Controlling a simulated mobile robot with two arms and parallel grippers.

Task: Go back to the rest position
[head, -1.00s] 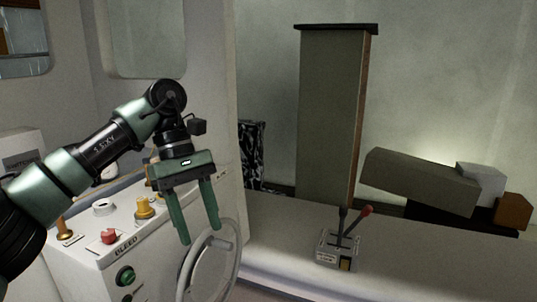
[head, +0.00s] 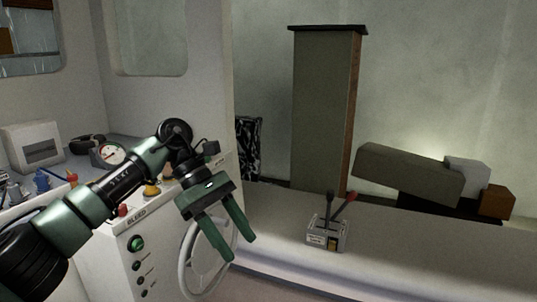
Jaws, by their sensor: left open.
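My left gripper (head: 226,250) is in the head view, with its arm coming in from the left. Its two green fingers are apart and point down, with nothing between them. It hangs in front of the grey steering wheel (head: 188,262) and hides part of it. My right gripper is not in the head view.
A white console (head: 121,264) with a green button (head: 136,243) and a gauge (head: 108,154) stands at the left. A lever box (head: 327,234) with a black and a red lever sits on the pale ledge (head: 420,245). A tall grey-green panel (head: 322,110) stands behind.

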